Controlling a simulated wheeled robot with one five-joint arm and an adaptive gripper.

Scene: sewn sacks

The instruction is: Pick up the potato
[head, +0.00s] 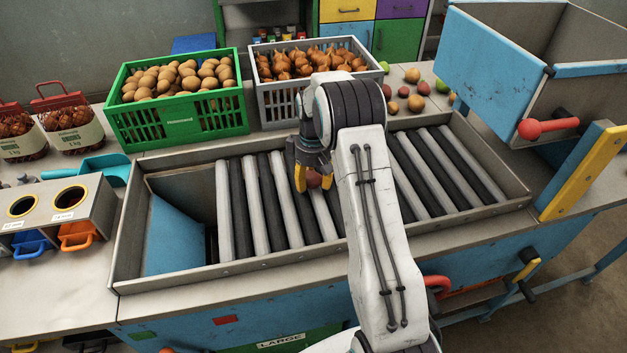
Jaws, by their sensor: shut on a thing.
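My gripper (314,180) is over the roller conveyor (240,205), its yellow fingertips shut around a small reddish-brown round thing (315,179) that looks like a red potato. My arm hides part of it, and I cannot tell whether it still touches the rollers. Many tan potatoes (178,78) fill a green crate (180,120) at the back left.
A grey crate (290,105) of onions (305,62) stands beside the green crate. Loose round produce (415,103) lies behind the conveyor on the right. A blue-and-grey hopper (500,60) rises at the right. Netted sacks (75,130) stand far left. The left rollers are clear.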

